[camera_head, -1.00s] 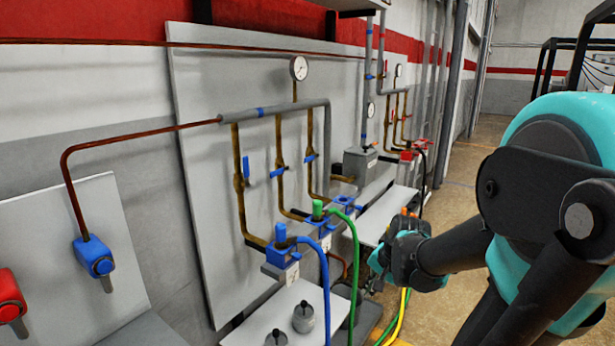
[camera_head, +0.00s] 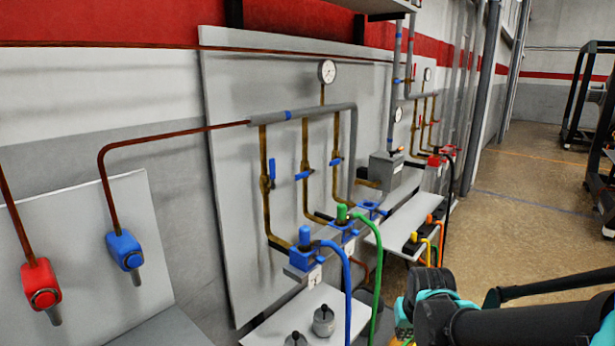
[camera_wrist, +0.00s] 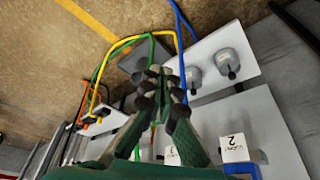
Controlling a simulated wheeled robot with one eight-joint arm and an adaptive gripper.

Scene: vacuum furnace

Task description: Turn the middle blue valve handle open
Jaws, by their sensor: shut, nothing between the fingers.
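Three brass pipes hang from a grey manifold (camera_head: 300,112) on the wall panel, each with a blue handle. The middle blue valve handle (camera_head: 302,176) lies across its pipe, nearly level. The left blue handle (camera_head: 271,166) stands along its pipe, and the right one (camera_head: 336,161) lies across its pipe. My gripper (camera_wrist: 158,76) is shut and empty in the wrist view, with its fingertips together. In the head view my arm is at the bottom right, low and well apart from the handles. The wrist view does not show the handles.
Blue and green hoses (camera_head: 376,270) drop from fittings below the pipes. A white shelf (camera_head: 270,325) with grey knobbed weights juts out below. A second shelf (camera_head: 397,225) carries yellow and orange fittings. Open floor (camera_head: 530,220) lies to the right.

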